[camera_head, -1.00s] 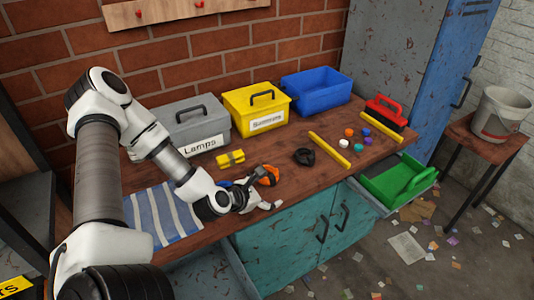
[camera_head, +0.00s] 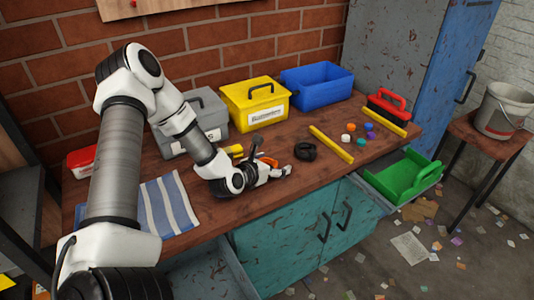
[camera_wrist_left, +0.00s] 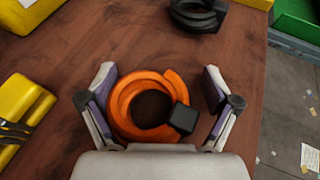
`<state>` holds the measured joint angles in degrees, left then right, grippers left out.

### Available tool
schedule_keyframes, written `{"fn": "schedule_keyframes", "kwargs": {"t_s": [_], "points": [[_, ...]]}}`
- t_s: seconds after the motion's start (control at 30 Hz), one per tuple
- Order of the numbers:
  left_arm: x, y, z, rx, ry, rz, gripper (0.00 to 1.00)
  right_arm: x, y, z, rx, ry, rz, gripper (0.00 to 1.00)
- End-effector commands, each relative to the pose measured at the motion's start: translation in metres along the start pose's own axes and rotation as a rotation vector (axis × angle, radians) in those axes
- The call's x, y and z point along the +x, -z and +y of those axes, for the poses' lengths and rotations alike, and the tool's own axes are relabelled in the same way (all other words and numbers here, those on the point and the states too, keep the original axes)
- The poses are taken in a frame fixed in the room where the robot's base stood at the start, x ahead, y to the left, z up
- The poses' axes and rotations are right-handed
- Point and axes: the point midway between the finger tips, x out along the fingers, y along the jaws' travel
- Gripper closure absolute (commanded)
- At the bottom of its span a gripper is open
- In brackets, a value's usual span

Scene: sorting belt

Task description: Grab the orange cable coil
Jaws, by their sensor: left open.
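The orange cable coil (camera_wrist_left: 125,98) lies on the wooden bench between the two fingers of my left gripper (camera_wrist_left: 158,88) in the left wrist view. A small black block sits on the coil's right side. The fingers are apart, one on each side of the coil, with a visible gap to its right. In the head view the left gripper (camera_head: 280,172) is low over the bench and hides most of the orange coil (camera_head: 268,161). My right gripper is not in view.
A black coil (camera_head: 305,151) lies right of the gripper, also in the wrist view (camera_wrist_left: 198,14). A yellow clamp-like item (camera_wrist_left: 22,108) lies to the left. A striped cloth (camera_head: 160,207) lies left.

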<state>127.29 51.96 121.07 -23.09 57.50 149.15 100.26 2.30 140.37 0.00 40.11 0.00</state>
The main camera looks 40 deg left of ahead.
Motion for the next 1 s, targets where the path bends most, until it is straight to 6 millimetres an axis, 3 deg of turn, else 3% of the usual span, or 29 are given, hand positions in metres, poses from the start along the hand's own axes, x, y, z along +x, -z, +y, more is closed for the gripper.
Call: {"fn": "schedule_keyframes", "kwargs": {"t_s": [0.1,0.27,0.67,0.77,1.0], "points": [[-0.001,0.0,0.0,-0.001,0.0,0.0,0.15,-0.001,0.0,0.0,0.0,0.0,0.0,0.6],[-0.001,0.0,0.0,0.0,0.0,0.001,0.69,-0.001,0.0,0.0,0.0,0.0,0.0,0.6],[-0.003,-0.006,0.0,-0.002,-0.001,-0.001,0.69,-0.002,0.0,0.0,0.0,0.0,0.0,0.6],[-0.008,-0.02,0.0,-0.004,0.0,-0.003,0.69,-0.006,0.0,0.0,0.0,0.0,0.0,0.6],[-0.031,-0.075,0.0,-0.006,0.0,-0.005,0.69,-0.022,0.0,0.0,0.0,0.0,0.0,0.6]]}}
